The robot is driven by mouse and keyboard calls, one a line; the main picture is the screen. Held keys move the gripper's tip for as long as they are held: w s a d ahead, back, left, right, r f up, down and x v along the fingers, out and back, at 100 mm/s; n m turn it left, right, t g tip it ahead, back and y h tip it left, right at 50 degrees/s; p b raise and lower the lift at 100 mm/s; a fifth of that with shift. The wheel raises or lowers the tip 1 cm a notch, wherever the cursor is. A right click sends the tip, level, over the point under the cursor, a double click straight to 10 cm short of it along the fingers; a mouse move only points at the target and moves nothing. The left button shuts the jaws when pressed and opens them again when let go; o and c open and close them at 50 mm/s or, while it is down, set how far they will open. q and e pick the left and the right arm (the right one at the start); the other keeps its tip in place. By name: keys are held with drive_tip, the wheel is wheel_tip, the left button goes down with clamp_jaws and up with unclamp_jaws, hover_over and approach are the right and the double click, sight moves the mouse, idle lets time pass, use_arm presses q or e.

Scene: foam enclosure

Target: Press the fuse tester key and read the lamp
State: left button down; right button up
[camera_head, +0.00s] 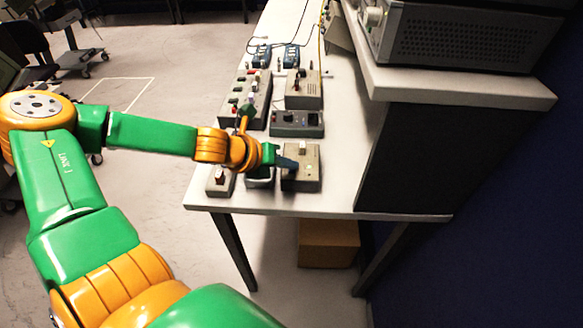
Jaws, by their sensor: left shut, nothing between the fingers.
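Several small instrument boxes stand on the white bench, and I cannot tell for sure which is the fuse tester. A grey-beige box (301,180) with a small pale knob or key on top stands near the bench's front edge. My left gripper (291,163) is shut and empty, its dark tip at the upper left of that box; I cannot tell whether it touches. A dark grey box (297,124) with a small display or lamp window stands just behind. A lamp's state is too small to read. My right gripper is not in view.
The white bench (341,150) has clear room right of the boxes. A long box with red knobs (237,104), a beige box (303,92) and blue meters (291,56) stand farther back. A raised shelf (455,91) bears a large grey instrument (465,38). A cardboard box (328,243) lies below.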

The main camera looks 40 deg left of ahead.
use_arm(q)
drive_tip(key=shift+r+p, duration=0.6)
drive_tip(key=shift+r, duration=0.1)
wheel_tip(320, 180, up, 5)
drive_tip(key=p, duration=0.5)
drive_tip(key=shift+r, duration=0.15)
idle(0.7)
